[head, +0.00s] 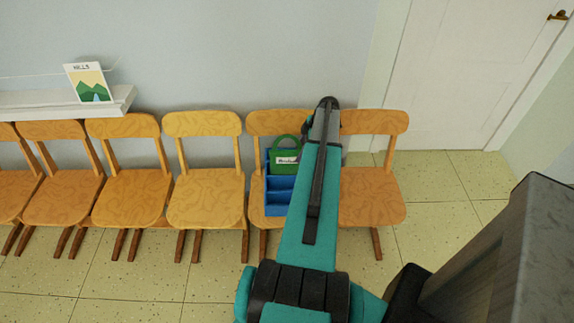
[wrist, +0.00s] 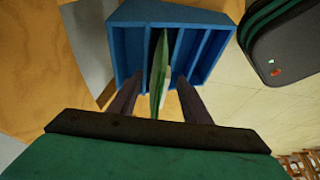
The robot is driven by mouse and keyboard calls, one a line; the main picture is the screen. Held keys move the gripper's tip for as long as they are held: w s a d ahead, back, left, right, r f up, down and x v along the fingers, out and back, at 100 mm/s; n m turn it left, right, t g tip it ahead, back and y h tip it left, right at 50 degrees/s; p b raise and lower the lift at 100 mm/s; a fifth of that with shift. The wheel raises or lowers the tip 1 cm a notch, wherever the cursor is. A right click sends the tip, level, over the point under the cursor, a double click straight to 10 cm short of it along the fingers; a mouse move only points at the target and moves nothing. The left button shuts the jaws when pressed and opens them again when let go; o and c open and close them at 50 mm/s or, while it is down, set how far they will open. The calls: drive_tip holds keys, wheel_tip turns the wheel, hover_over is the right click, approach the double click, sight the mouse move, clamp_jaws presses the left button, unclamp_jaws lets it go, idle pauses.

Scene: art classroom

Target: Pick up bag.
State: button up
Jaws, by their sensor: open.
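The green bag (head: 285,158), with a looped handle and a white label, stands upright in a blue divided holder (head: 279,190) on a wooden chair seat. In the wrist view the bag (wrist: 160,72) shows edge-on as a thin green shape in a middle slot of the blue holder (wrist: 168,14). My gripper (wrist: 157,92) is open, with one dark finger on each side of the bag. I cannot tell whether either finger touches it. In the head view my arm hides the fingers and part of the holder's right side.
The holder's chair (head: 255,123) stands in a row along the wall, with another chair (head: 371,190) close on its right and several on its left. A white shelf (head: 110,103) holds a landscape card (head: 88,83) at upper left. The speckled floor in front is clear.

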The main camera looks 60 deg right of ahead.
drive_tip(key=shift+p+x, duration=0.8)
drive_tip(key=shift+x, duration=1.45)
clamp_jaws()
drive_tip(key=shift+r, duration=0.15)
drive_tip(key=shift+r+b, duration=1.25)
drive_tip(key=shift+r, duration=3.65)
